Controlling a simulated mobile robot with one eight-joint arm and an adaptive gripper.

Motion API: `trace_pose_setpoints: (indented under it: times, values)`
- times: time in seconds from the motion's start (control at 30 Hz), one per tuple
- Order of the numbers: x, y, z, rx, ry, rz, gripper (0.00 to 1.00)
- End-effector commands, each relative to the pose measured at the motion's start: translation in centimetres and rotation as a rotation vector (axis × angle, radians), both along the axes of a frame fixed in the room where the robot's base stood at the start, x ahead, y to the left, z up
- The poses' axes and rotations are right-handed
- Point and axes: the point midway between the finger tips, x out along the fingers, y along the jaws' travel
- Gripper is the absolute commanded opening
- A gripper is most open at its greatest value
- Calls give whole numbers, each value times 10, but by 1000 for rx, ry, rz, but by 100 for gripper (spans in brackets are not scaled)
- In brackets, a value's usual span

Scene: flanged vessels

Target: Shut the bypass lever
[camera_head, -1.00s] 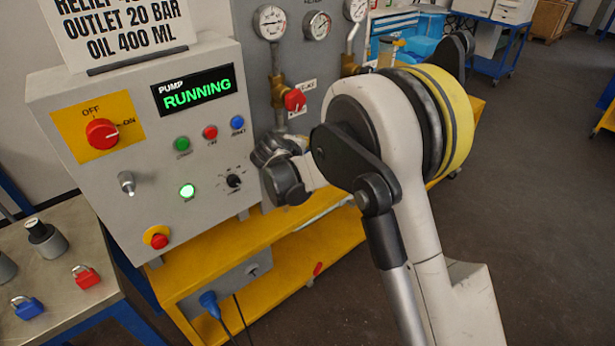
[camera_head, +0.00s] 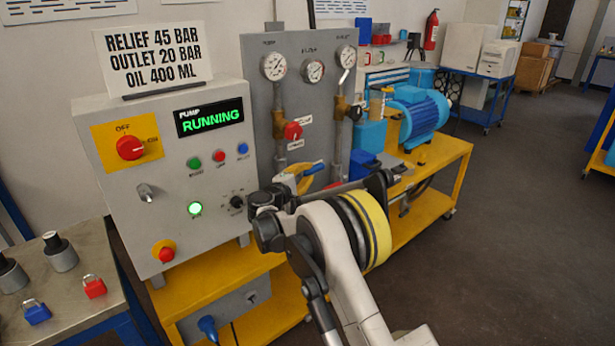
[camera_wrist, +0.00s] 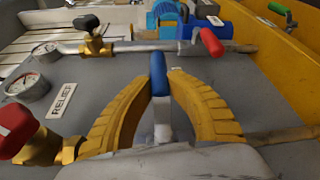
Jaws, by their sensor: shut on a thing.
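A blue-handled lever (camera_wrist: 158,88) stands between the yellow fingers of my gripper (camera_wrist: 165,76) in the wrist view. The fingers are shut on its handle, which points away from the wrist. In the head view my gripper (camera_head: 290,180) is low in front of the grey gauge panel (camera_head: 312,110), and the blue handle (camera_head: 314,169) shows beside it. The base of the lever is partly hidden by my wrist. No readable label names this lever as the bypass. A lever with a red handle (camera_wrist: 211,42) and one with a green handle (camera_wrist: 280,10) are farther off.
A red relief knob (camera_head: 293,131) and a black knob (camera_head: 354,113) sit on the panel's pipes, above my gripper. The pump control box (camera_head: 185,235) reads RUNNING at left. A blue motor (camera_head: 420,115) stands on the yellow bench (camera_head: 455,158) at right. The floor at right is clear.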

Motion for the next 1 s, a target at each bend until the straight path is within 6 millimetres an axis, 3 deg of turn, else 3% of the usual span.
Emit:
trace_pose_setpoints:
  times: [0.4, 0.43, 0.5, 0.83, 1.0]
  values:
    - [2, 1, 4, -11, -6, 6, 0]
    - [2, 1, 4, -11, -6, 6, 26]
    - [2, 1, 4, -11, -5, 4, 45]
    - [-1, 2, 2, -7, -4, 4, 45]
    - [-19, 15, 4, -8, -5, 5, 45]
